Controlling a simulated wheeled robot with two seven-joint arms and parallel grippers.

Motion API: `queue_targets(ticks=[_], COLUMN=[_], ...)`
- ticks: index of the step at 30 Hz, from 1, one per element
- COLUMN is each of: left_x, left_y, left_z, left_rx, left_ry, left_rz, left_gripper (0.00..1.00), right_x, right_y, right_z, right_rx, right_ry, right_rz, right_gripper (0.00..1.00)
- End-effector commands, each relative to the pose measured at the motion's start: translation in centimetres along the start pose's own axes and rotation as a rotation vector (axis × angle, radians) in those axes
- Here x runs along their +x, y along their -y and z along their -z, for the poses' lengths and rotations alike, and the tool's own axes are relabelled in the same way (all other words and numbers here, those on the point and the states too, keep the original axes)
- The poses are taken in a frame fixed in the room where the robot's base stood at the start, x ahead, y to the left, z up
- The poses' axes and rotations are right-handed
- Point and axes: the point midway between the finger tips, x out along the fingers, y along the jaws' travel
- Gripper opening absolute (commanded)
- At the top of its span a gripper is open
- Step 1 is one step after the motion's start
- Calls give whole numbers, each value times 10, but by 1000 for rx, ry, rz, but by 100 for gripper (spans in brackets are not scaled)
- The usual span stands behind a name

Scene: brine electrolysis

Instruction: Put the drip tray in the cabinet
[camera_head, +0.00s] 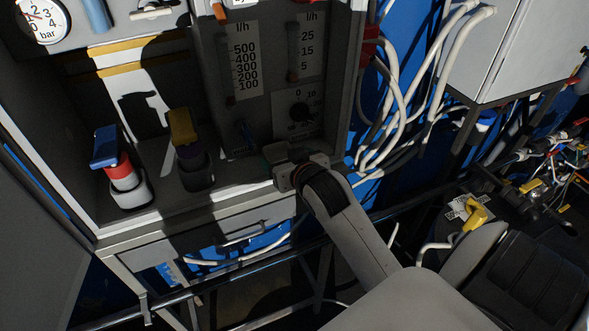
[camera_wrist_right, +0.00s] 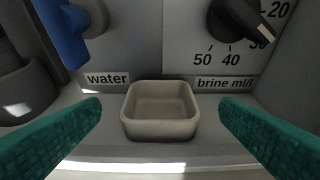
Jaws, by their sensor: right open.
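The drip tray (camera_wrist_right: 160,130) is a small, empty beige square dish with rounded corners. In the wrist view it stands upright on a grey ledge below the "water" and "brine" labels. My right gripper (camera_wrist_right: 160,116) is open, with one teal finger on each side of the tray and a gap to both. In the head view my right gripper (camera_head: 272,155) reaches to the lower front of the panel, and I cannot make out the tray there. An open-fronted grey cabinet (camera_head: 185,213) surrounds the panel. A closed light-grey box cabinet (camera_head: 492,45) hangs at upper right. My left gripper is out of view.
Two holders, one with a blue-topped item (camera_head: 105,147) and one with a yellow-topped item (camera_head: 182,127), stand left of the gripper. A black knob (camera_wrist_right: 240,20) projects above the tray's right side. White hoses (camera_head: 385,100) hang right of the panel.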

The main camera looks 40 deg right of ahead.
Motion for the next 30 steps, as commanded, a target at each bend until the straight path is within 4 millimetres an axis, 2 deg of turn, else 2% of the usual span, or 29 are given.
queue_targets(ticks=[3, 9, 14, 27, 30], left_x=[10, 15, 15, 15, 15], left_y=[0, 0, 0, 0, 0], left_z=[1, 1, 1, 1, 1], left_rx=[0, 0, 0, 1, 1], left_ry=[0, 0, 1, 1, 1], left_rz=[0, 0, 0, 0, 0], left_gripper=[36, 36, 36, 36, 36], right_x=[-23, -46, -52, -51, -52], right_y=[0, 0, 0, 0, -1], right_z=[2, 1, 0, 0, 6], right_rx=[1, 1, 0, 0, -7], right_ry=[2, 0, 0, 0, -20], right_rz=[-1, 0, 0, 1, -3], right_gripper=[85, 85, 85, 85, 85])
